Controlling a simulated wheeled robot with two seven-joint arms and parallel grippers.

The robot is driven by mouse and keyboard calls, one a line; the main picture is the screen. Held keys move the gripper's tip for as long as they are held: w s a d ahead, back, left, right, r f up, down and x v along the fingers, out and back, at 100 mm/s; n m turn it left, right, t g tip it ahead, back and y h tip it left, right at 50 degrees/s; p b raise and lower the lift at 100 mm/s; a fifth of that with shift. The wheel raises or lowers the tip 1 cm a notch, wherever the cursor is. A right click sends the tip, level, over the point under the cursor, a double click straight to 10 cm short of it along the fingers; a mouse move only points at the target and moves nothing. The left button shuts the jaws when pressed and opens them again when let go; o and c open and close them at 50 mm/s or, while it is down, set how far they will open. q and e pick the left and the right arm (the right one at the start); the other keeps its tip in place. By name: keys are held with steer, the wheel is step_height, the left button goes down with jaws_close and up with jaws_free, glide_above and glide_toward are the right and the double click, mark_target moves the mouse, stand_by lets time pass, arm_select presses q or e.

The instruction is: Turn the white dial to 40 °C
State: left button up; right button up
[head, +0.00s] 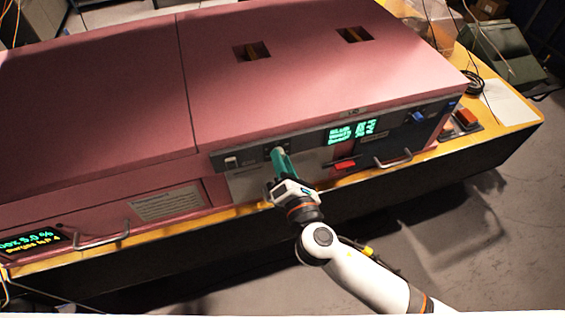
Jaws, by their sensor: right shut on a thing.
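The white dial (277,151) is on the grey control panel along the front of the pink foam enclosure. Only a small pale part of it shows; the rest is hidden by my right gripper (281,160). The right gripper's green fingers reach up to the panel and are shut on the dial. A green lit display (352,132) is on the panel to the right of the dial; its digits are too blurred to read. My left gripper is not in view.
A red switch (345,165) and a metal handle (393,161) lie right of the gripper. A blue knob (418,117) is at the panel's right. Another handle (102,240) and a lit display (30,242) are at lower left. The yellow table edge (459,145) runs below.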

steer(key=m+b, duration=0.4)
steer(key=m, duration=1.1)
steer(key=shift+f+m, duration=0.1)
steer(key=shift+m, duration=0.2)
stand_by(0.4)
steer(key=o, duration=1)
steer(key=shift+s, duration=0.1)
steer(key=v, duration=1.2)
steer(key=shift+b, duration=0.4)
